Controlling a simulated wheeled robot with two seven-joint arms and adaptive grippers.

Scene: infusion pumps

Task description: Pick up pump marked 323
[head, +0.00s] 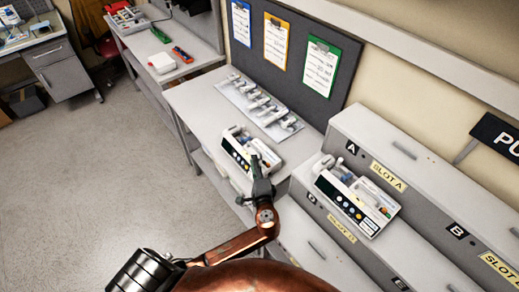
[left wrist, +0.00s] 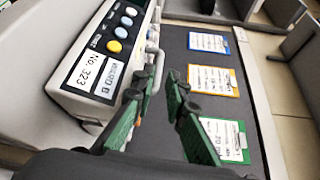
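The pump marked 323 fills the left of the left wrist view (left wrist: 98,70), with its "No. 323" label, small screen, coloured buttons and a grey handle. It appears to be the white pump on the grey bench in the head view (head: 236,147). My left gripper (head: 258,162) is at the right side of that pump, partly covering it. My right gripper is not in view.
A second pump (head: 357,196) sits on the stepped grey cabinet by the SLOT A label. A white rack of small parts (head: 260,107) lies on the bench behind the first pump. A dark board (head: 292,62) with clipboards stands behind. Floor at left is clear.

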